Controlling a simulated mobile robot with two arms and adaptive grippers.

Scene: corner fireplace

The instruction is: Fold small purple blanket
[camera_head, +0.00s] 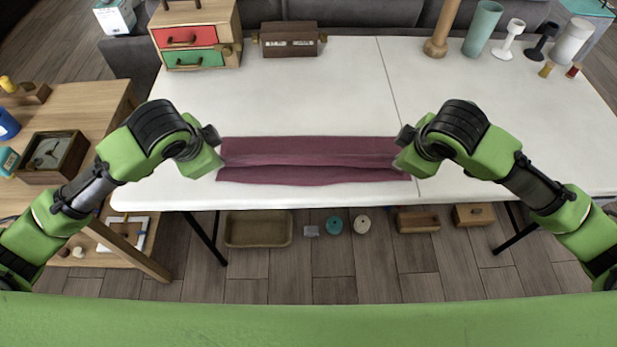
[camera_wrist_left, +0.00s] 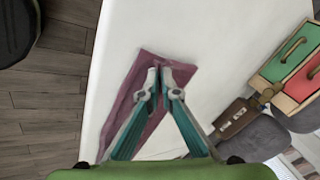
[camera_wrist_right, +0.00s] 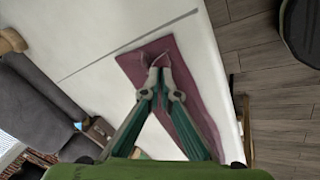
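The small purple blanket (camera_head: 310,160) lies as a long, narrow strip near the front edge of the white table. Lengthwise creases run across it, with a layer edge along its middle. My left gripper (camera_head: 216,163) is at its left end, and my right gripper (camera_head: 402,162) is at its right end. In the left wrist view, the left fingertips (camera_wrist_left: 161,70) are together on the blanket (camera_wrist_left: 135,95), with cloth bunched at them. In the right wrist view, the right fingertips (camera_wrist_right: 160,73) are together on the blanket (camera_wrist_right: 190,95), beside a raised crease. The exact pinch is partly hidden by the fingers.
The white table (camera_head: 300,90) is clear behind the blanket. A small drawer cabinet (camera_head: 195,35) and brown box (camera_head: 289,39) stand at the back left. A wooden post (camera_head: 441,30), teal vase (camera_head: 482,28) and several small items stand at the back right. A wooden side table (camera_head: 70,100) is left.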

